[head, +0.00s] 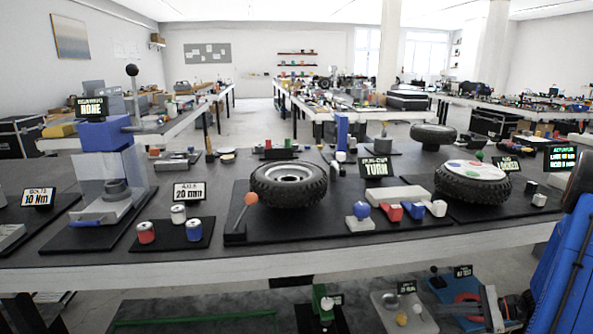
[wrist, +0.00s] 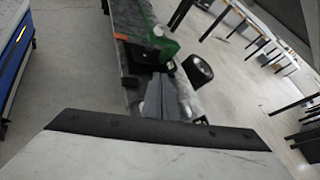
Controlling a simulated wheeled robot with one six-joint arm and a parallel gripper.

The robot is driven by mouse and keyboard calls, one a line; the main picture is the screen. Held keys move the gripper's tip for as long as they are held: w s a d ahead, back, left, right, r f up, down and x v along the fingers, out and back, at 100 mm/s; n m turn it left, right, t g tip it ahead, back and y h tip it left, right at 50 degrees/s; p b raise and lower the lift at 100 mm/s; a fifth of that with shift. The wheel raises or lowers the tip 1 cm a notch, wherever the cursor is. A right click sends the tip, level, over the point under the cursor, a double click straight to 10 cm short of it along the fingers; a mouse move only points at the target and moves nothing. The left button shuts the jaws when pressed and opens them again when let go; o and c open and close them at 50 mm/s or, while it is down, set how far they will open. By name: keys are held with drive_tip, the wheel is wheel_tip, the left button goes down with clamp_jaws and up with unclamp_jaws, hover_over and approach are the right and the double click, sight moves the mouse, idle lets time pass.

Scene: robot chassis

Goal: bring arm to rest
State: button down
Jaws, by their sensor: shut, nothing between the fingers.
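The task names no object apart from my arm. In the wrist view, my gripper (wrist: 165,82) shows as dark grey fingers close together, shut with nothing between them. It points out over the floor and the edge of a dark surface. A green part and a black-and-white round part show beyond the fingertips; I cannot tell how far off they are. In the head view, a blue part of mine stands at the right edge, in front of the bench. I cannot make out the fingers clearly there.
A long black-topped bench (head: 340,262) crosses the head view, with tyres (head: 288,184), cans (head: 146,232), a blue press (head: 105,132) and signs on it. Bare floor (wrist: 85,70) shows in the wrist view.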

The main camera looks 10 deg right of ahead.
drive_tip(key=s+a+r+n+g+h, duration=0.25)
drive_tip(key=a+r+n, duration=0.25)
drive_tip(key=a+r, duration=0.3)
drive_tip(key=s+a+r+n+g+h, duration=0.2)
drive_tip(key=s+a+r+n+g, duration=0.3)
drive_tip(key=a, duration=0.5)
drive_tip(key=s+a+r+n+t+h, duration=0.2)
drive_tip(key=s+a+r+n+h, duration=0.1)
drive_tip(key=s, duration=0.5)
drive_tip(key=s+a+r+n+t+h, duration=0.3)
drive_tip(key=s+a+r+n+h, duration=0.1)
drive_tip(key=s+r, duration=0.4)
drive_tip(key=shift+s+a+r+n, duration=0.25)
drive_tip(key=shift+a+n, duration=0.35)
drive_tip(key=shift+n, duration=0.6)
